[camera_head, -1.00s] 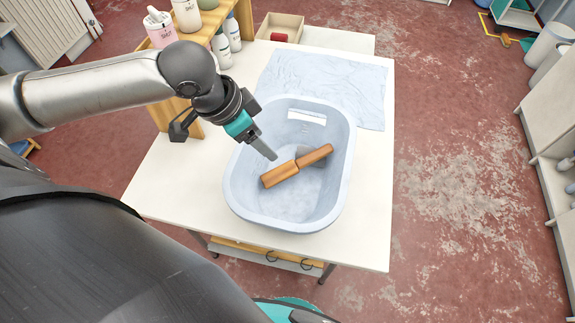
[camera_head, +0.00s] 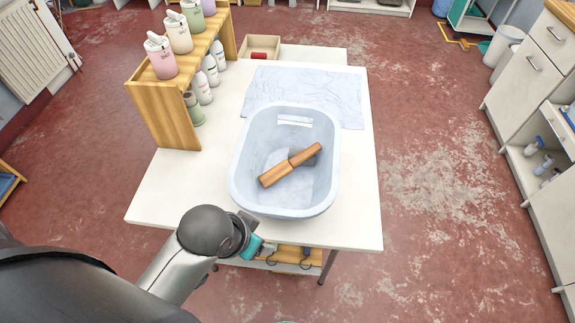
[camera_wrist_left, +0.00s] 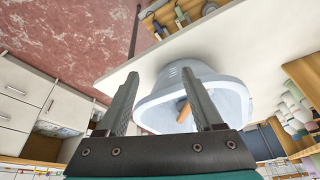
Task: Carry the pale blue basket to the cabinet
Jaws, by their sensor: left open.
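The pale blue basket (camera_head: 237,185) stands upright on the white table, with a wooden-handled tool (camera_head: 290,165) lying in it. My left gripper (camera_head: 268,248) is low at the table's front edge, just in front of the basket and apart from it. In the left wrist view, its two fingers (camera_wrist_left: 160,73) are spread and empty, with the basket (camera_wrist_left: 228,85) beyond them. A white cabinet (camera_head: 543,62) with drawers and open shelves stands at the right; which cabinet the task means cannot be told. My right gripper is out of view.
A wooden shelf (camera_head: 165,115) with several bottles stands at the table's left. A pale cloth (camera_head: 340,95) lies behind the basket, and a small wooden box (camera_head: 262,45) is at the back. Red floor (camera_head: 440,190) is clear between table (camera_head: 355,215) and cabinet.

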